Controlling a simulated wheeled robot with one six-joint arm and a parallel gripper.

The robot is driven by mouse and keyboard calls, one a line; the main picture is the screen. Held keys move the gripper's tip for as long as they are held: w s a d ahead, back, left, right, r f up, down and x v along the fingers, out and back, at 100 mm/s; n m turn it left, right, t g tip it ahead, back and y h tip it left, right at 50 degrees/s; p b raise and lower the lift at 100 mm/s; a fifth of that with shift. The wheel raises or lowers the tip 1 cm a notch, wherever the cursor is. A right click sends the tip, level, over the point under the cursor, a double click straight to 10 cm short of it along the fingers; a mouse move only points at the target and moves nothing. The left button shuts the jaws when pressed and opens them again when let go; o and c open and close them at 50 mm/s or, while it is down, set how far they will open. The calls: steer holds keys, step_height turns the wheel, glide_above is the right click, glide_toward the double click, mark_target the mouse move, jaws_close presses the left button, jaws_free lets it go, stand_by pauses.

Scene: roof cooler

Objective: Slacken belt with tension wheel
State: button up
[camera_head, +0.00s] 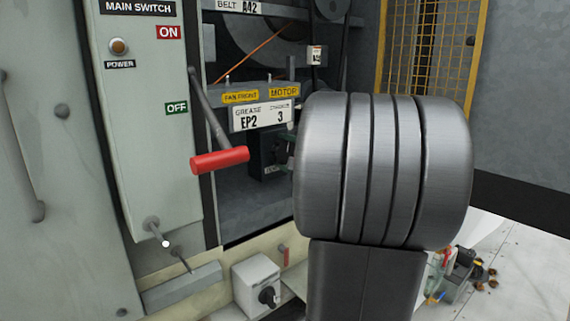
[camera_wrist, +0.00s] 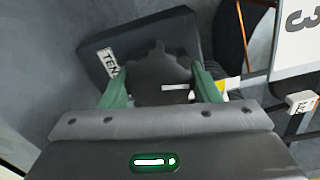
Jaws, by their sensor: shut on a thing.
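The tension wheel (camera_wrist: 160,68) is a dark lobed knob on a dark block (camera_wrist: 105,40) with a partly hidden label starting "TEN". In the wrist view my gripper (camera_wrist: 160,86) has its green fingers on both sides of the wheel, shut on it. A white mark shows on the wheel. In the head view the dark block (camera_head: 262,150) sits inside the opening, and my arm hides most of my gripper and the wheel. An orange line (camera_head: 250,62), perhaps the belt, runs slanting below the "BELT A42" label (camera_head: 238,6); its tension cannot be judged.
The main switch panel (camera_head: 145,80) stands left, its red-handled lever (camera_head: 219,160) reaching out before the opening, pointing down. A plate reading "GREASE EP2" (camera_head: 262,116) hangs above the block. A yellow mesh guard (camera_head: 430,55) stands behind. Small loose items (camera_head: 465,272) lie lower right.

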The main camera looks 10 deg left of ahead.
steer(key=shift+n, duration=0.3)
steer(key=o, duration=1)
steer(key=shift+s, duration=0.1)
steer(key=v, duration=1.3)
steer(key=shift+s+d, duration=0.15)
steer(key=shift+d, duration=0.15)
steer(key=x, duration=1.3)
steer(key=shift+w+a, duration=0.25)
steer(key=shift+a, duration=0.1)
